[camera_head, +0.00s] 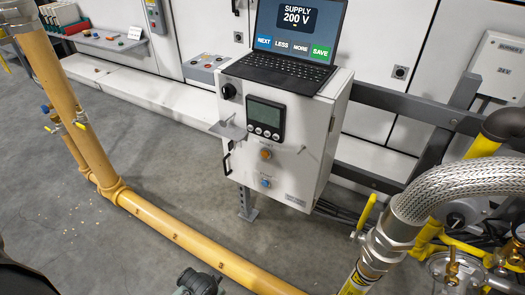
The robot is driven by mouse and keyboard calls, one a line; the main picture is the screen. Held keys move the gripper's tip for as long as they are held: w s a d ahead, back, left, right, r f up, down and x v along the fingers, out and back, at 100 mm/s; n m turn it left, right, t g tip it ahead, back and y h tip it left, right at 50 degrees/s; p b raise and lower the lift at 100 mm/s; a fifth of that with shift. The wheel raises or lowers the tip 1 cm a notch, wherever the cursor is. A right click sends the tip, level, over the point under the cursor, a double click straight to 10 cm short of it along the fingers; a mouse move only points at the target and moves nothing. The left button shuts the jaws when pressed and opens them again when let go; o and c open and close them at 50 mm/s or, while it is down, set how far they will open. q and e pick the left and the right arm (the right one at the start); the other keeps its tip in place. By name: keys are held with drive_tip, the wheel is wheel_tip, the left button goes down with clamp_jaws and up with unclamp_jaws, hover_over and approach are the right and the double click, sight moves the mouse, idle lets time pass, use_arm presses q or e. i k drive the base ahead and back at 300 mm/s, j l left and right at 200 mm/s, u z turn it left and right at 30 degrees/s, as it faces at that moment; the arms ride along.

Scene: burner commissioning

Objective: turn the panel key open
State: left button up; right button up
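The panel is a light grey control cabinet (275,185) standing in the middle of the view. Its front has a display with buttons (264,117), a black rotary knob (228,90), an orange button (265,154) and a blue button (265,183). A small thin metal piece (302,149) sticks out right of the orange button; it may be the key, but it is too small to tell. A black handle (227,160) is at the left edge. Neither gripper shows clearly.
A laptop (290,50) stands open on the cabinet, showing "SUPPLY 200 V". A small grey shelf (228,130) juts from its left side. A yellow pipe (175,240) crosses the floor in front. A braided hose (450,190) stands at right. Grey floor (150,165) left of the cabinet is clear.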

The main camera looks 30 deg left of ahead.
sight(231, 143)
drive_tip(key=k+j, duration=0.15)
drive_tip(key=j, duration=0.4)
drive_tip(key=k+j+u, duration=0.1)
drive_tip(key=j, duration=0.5)
drive_tip(key=k+j, duration=0.1)
drive_tip(key=j, duration=0.45)
drive_tip(key=k+j+u, duration=0.1)
drive_tip(key=j, duration=0.5)
drive_tip(key=k+j, duration=0.1)
drive_tip(key=j, duration=0.5)
